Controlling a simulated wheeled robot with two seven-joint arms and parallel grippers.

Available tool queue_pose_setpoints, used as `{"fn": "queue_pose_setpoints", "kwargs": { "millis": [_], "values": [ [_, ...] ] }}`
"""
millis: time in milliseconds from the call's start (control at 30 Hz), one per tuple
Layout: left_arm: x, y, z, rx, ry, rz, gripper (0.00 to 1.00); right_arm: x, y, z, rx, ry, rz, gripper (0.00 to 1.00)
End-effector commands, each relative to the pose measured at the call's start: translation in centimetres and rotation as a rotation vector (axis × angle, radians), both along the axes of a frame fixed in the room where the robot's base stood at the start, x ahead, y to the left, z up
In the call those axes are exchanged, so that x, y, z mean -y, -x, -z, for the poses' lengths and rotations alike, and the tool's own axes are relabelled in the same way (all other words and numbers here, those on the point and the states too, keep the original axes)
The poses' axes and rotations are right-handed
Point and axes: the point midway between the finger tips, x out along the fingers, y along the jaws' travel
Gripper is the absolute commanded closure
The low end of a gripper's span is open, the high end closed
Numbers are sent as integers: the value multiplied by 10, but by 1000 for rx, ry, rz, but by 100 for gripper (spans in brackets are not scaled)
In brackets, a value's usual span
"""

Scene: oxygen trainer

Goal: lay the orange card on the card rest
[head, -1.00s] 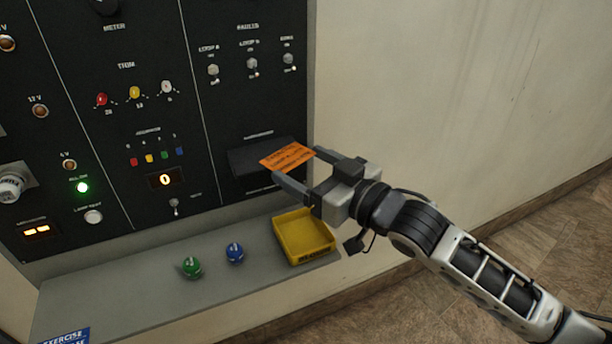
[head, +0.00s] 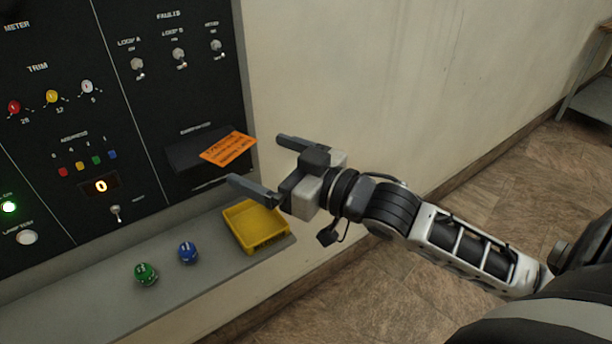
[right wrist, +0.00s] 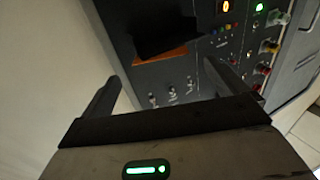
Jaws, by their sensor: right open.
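The orange card (head: 228,149) lies on the black card rest (head: 186,154), a ledge on the dark panel. Its right part reaches out past the ledge's edge. My right gripper (head: 257,160) is open and empty, just right of the card, with its fingers apart and pointing toward the panel. In the right wrist view, the card (right wrist: 160,56) shows as an orange strip along the edge of the dark rest (right wrist: 165,32), beyond the open fingers (right wrist: 167,73). My left gripper is not in view.
A yellow tray (head: 237,213) stands on the grey shelf (head: 100,245) below the rest. A blue knob-like piece (head: 188,252) and a green one (head: 146,273) sit left of it. Switches and lamps cover the panel. Bare wall (head: 380,90) lies to the right.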

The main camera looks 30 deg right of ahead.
Motion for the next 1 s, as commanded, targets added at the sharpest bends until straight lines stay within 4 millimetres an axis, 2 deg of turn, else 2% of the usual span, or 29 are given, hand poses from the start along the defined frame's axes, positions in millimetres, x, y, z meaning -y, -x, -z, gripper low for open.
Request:
{"fn": "queue_pose_setpoints", "kwargs": {
  "millis": [100,400,767,867,967,1000],
  "values": [
    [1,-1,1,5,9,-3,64,9,21,3,-5,2,-2,2],
    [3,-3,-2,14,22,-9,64,26,58,2,-5,-1,0,2],
    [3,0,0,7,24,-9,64,33,74,0,-1,0,0,2],
    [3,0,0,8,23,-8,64,40,72,20,-36,5,41,2],
    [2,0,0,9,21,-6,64,48,74,77,-146,25,131,2],
    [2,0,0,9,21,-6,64,46,78,108,-208,38,166,2]
  ]
}}
